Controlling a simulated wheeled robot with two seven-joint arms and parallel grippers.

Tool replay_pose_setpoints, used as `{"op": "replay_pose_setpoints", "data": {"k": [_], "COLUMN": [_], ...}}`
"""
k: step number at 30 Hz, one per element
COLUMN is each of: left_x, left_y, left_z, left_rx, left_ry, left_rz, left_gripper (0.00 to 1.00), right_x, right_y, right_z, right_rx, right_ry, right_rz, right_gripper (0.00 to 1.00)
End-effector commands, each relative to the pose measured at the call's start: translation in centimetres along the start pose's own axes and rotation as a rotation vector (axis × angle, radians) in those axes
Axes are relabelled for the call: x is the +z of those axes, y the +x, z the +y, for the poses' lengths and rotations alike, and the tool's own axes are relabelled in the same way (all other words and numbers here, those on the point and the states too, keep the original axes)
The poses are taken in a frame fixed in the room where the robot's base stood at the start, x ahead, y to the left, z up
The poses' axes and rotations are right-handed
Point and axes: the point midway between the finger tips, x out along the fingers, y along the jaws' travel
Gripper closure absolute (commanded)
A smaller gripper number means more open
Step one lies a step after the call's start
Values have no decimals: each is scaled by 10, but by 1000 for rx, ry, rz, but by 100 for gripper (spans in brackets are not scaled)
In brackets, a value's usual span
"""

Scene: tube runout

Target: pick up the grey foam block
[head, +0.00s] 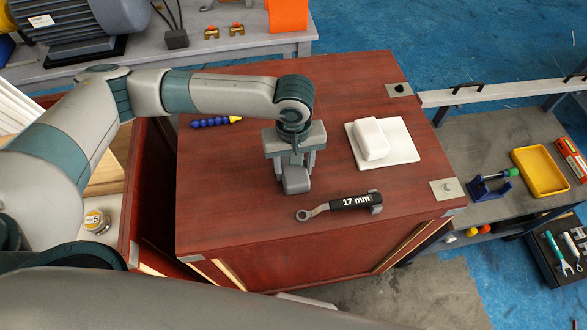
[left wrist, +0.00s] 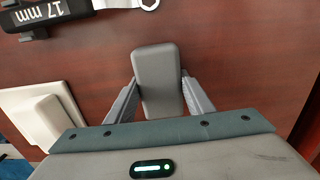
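The grey foam block (head: 296,181) lies on the red-brown wooden top, just under my left gripper (head: 294,168). In the left wrist view the block (left wrist: 158,75) sits between the two fingers, its far end reaching past the fingertips. The fingers of my left gripper (left wrist: 159,82) are apart, one on each side of the block, with what look like narrow gaps. Contact is hard to judge. My right gripper is in neither view.
A white block (head: 371,139) on a white plate (head: 402,150) stands to the right. A blue, yellow-tipped item (head: 212,122) lies at the back left.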

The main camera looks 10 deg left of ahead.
Motion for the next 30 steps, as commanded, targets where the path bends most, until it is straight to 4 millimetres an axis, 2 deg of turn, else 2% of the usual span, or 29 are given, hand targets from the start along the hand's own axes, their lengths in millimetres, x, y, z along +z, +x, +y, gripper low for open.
{"op": "replay_pose_setpoints", "data": {"k": [13,17,21,30], "left_x": [0,0,-1,58], "left_y": [-6,-17,-39,-73], "left_z": [0,0,1,-1], "left_rx": [1,3,4,4], "left_ry": [-1,0,2,7], "left_rz": [0,1,3,0], "left_gripper": [73,73,73,73], "right_x": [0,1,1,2], "right_y": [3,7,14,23], "right_z": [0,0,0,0], "right_rx": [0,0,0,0], "right_ry": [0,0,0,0], "right_rz": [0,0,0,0], "right_gripper": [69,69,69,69]}}
